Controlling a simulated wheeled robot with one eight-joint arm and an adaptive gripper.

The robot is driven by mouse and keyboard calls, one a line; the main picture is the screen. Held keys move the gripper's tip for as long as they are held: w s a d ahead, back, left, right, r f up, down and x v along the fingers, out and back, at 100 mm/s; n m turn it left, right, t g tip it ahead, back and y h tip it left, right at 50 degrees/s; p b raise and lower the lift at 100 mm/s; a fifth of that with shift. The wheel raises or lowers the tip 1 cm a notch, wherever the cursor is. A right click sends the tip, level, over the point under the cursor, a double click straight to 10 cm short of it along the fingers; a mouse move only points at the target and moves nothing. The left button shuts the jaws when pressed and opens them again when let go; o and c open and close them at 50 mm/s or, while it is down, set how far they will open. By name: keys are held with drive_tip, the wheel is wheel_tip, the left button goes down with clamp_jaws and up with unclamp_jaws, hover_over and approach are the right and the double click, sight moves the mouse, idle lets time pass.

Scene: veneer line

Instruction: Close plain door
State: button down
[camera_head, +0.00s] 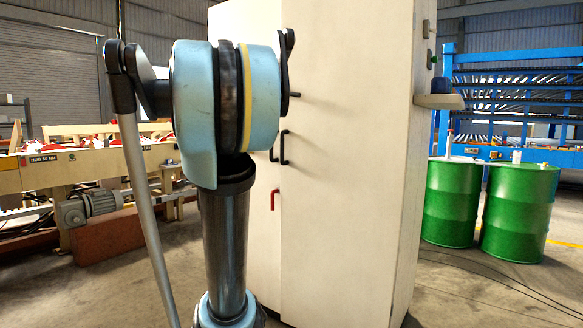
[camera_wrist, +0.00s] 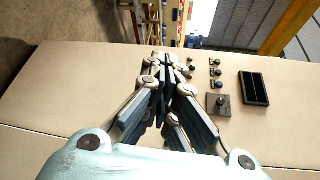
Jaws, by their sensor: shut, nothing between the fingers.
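A tall cream cabinet (camera_head: 350,150) stands in front of me in the head view. A vertical seam parts its front into a wide right door (camera_head: 345,220) and a left door (camera_head: 264,250) mostly behind my arm. The right door bears a black handle (camera_head: 285,148). A second black handle and a red handle (camera_head: 273,200) sit left of the seam. Both doors look about flush, but I cannot tell if either stands slightly ajar, nor which is the plain one. My gripper (camera_wrist: 163,68) is shut and empty in front of a cream panel (camera_wrist: 60,85) in the wrist view; the head view hides it.
In the wrist view, several buttons (camera_wrist: 215,72), a knob on a plate (camera_wrist: 219,104) and a black rectangular fitting (camera_wrist: 255,88) sit right of my gripper. Green drums (camera_head: 520,212) stand right of the cabinet. A conveyor machine (camera_head: 90,165) stands left. Cables lie on the floor at right.

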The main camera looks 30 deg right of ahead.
drive_tip(key=w+d+r+m+h, duration=0.3)
drive_tip(key=d+r+m+h, duration=0.15)
drive_tip(key=d+m, duration=0.45)
drive_tip(key=m+g+h, duration=0.9)
drive_tip(key=m+h, duration=0.2)
drive_tip(key=m, duration=0.8)
approach(296, 162)
drive_tip(key=shift+t+y, duration=0.35)
drive_tip(key=shift+t, duration=0.05)
drive_tip(key=x, duration=0.6)
drive_tip(key=shift+s+d, duration=0.2)
drive_tip(key=shift+d, duration=0.35)
drive_tip(key=shift+m+g, duration=0.3)
drive_tip(key=shift+g, duration=0.4)
drive_tip(key=shift+w+x, duration=0.2)
drive_tip(key=shift+x, duration=1.85)
drive_tip(key=shift+a+r, duration=0.15)
drive_tip(key=shift+r, duration=0.05)
drive_tip(key=v, duration=1.4)
drive_tip(key=shift+f, duration=0.5)
